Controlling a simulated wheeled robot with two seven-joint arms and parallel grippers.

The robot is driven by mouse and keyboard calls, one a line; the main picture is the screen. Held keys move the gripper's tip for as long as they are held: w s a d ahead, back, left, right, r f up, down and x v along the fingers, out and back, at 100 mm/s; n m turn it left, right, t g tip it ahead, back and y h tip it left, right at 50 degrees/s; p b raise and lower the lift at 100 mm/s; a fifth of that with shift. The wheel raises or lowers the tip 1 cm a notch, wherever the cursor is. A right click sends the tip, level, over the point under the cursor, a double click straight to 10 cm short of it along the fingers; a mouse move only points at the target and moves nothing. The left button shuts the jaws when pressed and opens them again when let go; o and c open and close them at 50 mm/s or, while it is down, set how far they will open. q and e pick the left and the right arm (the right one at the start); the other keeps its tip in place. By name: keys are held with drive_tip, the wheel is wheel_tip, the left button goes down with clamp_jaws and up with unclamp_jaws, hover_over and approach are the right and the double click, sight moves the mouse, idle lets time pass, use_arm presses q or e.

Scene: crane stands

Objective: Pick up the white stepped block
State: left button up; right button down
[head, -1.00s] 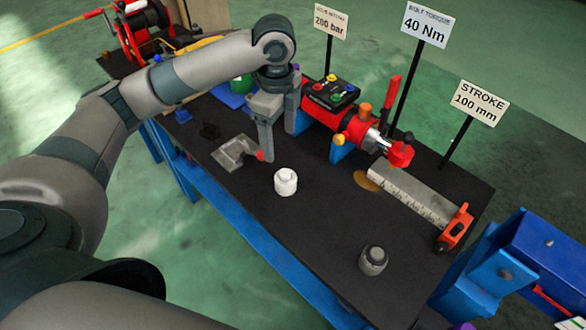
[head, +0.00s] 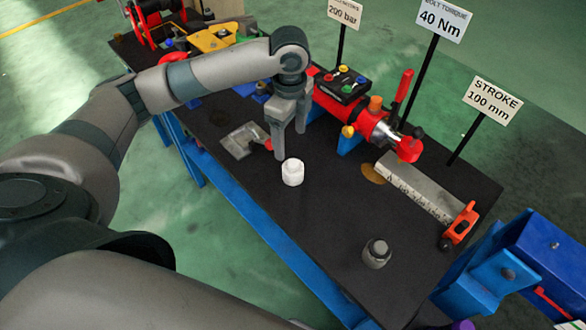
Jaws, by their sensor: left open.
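The white stepped block (head: 292,173) stands upright on the black table top (head: 310,235), a wide round body with a narrower top. My left gripper (head: 290,142) points down just behind the block in the head view. Its two grey fingers are apart with nothing seen between them. The nearer finger's tip is close to the block's top left edge; I cannot tell if they touch. My right gripper is not in view.
A red cylinder assembly (head: 378,132) on blue supports stands behind right of the gripper. A steel ruler block (head: 420,188) and a grey stepped part (head: 377,253) are to the right. A grey metal plate (head: 240,143) lies left. Signs stand on poles behind.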

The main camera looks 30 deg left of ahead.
sight(291, 162)
use_arm(q)
wheel_tip(291, 162, down, 8)
drive_tip(key=shift+r+p, duration=0.25)
drive_tip(key=shift+p, duration=0.55)
drive_tip(key=shift+s+d+f+p, duration=0.1)
drive_tip(key=shift+f+p, duration=0.4)
drive_tip(key=shift+f, duration=0.05)
wheel_tip(291, 162, down, 3)
drive_tip(key=shift+s+d+f+p, duration=0.1)
drive_tip(key=shift+d+p, duration=0.05)
drive_tip(key=shift+p, duration=0.45)
drive_tip(key=shift+f, duration=0.45)
drive_tip(key=c, duration=1.1)
